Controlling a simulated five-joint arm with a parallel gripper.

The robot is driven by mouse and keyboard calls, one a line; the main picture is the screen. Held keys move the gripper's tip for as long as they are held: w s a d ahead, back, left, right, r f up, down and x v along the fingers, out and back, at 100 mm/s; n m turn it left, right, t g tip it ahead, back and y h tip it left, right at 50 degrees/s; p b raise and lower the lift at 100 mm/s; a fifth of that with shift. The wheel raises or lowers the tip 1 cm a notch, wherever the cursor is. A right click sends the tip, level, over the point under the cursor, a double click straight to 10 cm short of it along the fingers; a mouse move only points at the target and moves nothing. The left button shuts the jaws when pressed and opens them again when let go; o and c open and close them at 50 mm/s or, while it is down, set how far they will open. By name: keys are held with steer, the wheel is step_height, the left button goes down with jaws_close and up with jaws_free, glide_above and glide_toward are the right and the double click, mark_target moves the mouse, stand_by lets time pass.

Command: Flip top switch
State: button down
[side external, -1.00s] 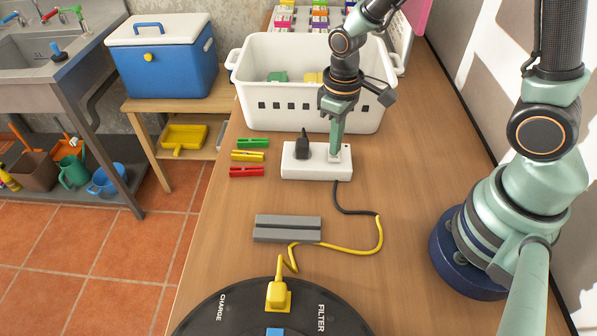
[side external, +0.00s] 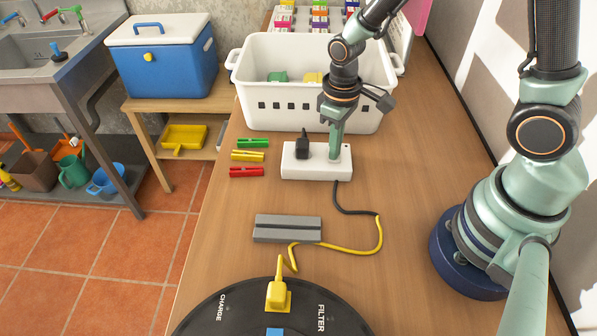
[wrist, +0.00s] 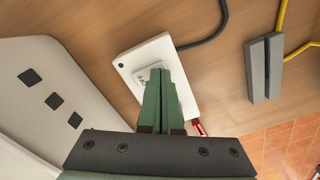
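My gripper (side external: 334,156) points down at the right part of the box's top. Its green fingers are pressed together, with nothing seen between them. In the wrist view, the gripper (wrist: 153,72) has its fingertips over a small pale switch plate (wrist: 143,75) with dark lettering, partly covered. The box also shows in the wrist view (wrist: 128,62).
A white basket (side external: 250,75) stands just behind the box. Green (side external: 252,142), yellow (side external: 248,156) and red (side external: 246,172) clips lie to its left. A grey grooved block (side external: 287,229) and a yellow cord (side external: 345,250) lie in front.

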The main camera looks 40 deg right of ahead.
steer(key=shift+f, duration=0.1)
steer(key=shift+r, duration=3.5)
steer(key=shift+r, duration=0.15)
steer(key=s+d+r+m+t, duration=0.1)
steer(key=s+d+r+t, duration=0.1)
steer(key=r, duration=0.4)
steer(key=s+d+r+m+t, duration=0.2)
steer(key=r+t, duration=0.1)
steer(key=r, duration=0.4)
steer(key=shift+d+r+t, duration=0.2)
steer(key=shift+d+t, duration=0.1)
